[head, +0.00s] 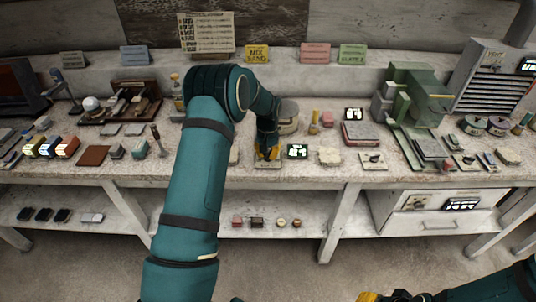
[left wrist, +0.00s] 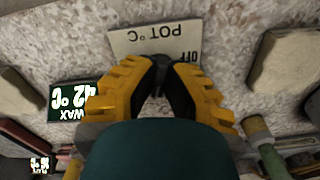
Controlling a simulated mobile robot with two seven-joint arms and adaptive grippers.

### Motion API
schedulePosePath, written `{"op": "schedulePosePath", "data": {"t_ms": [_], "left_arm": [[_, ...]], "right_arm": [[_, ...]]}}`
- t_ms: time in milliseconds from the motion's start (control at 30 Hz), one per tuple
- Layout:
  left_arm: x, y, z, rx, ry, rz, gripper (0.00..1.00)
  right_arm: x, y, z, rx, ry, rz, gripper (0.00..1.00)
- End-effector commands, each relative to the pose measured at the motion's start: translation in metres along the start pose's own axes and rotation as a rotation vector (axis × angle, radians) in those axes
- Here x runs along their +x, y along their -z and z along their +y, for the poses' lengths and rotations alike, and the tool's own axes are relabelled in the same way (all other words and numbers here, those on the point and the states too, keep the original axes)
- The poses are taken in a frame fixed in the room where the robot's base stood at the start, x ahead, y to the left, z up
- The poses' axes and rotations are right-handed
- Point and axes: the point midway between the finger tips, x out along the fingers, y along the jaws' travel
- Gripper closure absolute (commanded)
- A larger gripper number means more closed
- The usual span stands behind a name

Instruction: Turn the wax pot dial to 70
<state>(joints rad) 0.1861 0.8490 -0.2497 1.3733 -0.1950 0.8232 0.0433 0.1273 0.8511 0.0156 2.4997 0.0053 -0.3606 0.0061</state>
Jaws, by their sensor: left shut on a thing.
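The wax pot dial's pale plate (left wrist: 135,42) shows upside down in the left wrist view, with "POT °C" and "OFF" readable. My left gripper (left wrist: 163,78) is over the plate's edge, fingers closed in on the dial knob, which they hide along with its pointer. In the head view the left gripper (head: 267,155) points down at the bench. A small dark display (left wrist: 72,98) reads "WAX 42 °C"; it also shows beside the gripper in the head view (head: 297,151). A grey pot (head: 287,122) stands behind. My right gripper (head: 380,296) is partly cut off at the bottom edge.
A pale block (head: 330,156) and another dial plate (head: 372,161) lie right of the display. A green machine (head: 405,95) stands farther right. Blocks and tools crowd the bench on the left.

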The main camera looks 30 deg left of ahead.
Motion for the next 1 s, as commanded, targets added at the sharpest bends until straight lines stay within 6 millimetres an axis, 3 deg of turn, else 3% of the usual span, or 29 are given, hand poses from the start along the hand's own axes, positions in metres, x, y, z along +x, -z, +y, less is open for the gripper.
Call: {"op": "schedulePosePath", "data": {"t_ms": [433,1000], "left_arm": [[0.0022,-0.0017,-0.0013,0.267,-0.002,-0.007,1.0],[0.0023,-0.0018,-0.0015,0.322,-0.002,-0.007,1.0]], "right_arm": [[0.0029,-0.0014,0.0011,-0.001,0.0,-0.003,0.53],[0.0032,-0.0016,0.0012,-0.001,0.0,-0.003,0.53]]}}
